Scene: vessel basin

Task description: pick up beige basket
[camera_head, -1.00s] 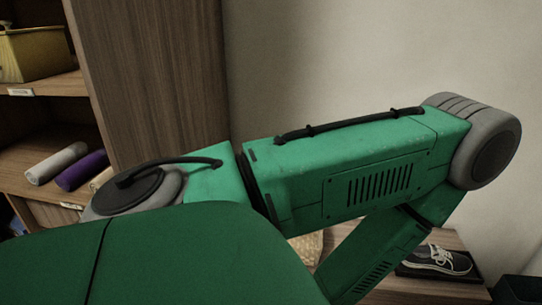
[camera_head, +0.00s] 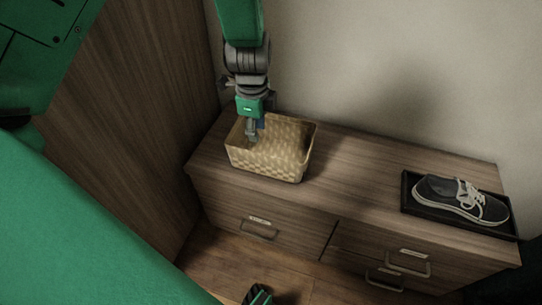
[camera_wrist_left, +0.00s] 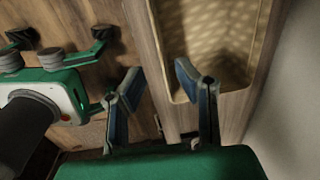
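The beige basket (camera_head: 281,158) is woven and open-topped. It stands upright on the left part of the wooden dresser top. My left gripper (camera_head: 252,137) reaches down from above at the basket's left side in the head view, hiding part of it. In the left wrist view, my left gripper (camera_wrist_left: 158,85) has its two fingers spread with nothing between them. Its right finger overlaps the basket (camera_wrist_left: 218,35) near a corner; I cannot tell whether they touch. My right gripper (camera_wrist_left: 60,38) appears at the left of the wrist view, fingers apart and empty, away from the basket.
The dresser (camera_head: 350,165) has drawers with handles and stands against a pale wall (camera_head: 370,70). A dark shoe (camera_head: 460,198) lies on a black tray (camera_head: 413,207) at its right end. The dresser top between basket and tray is clear. A wooden panel (camera_head: 140,120) rises at left.

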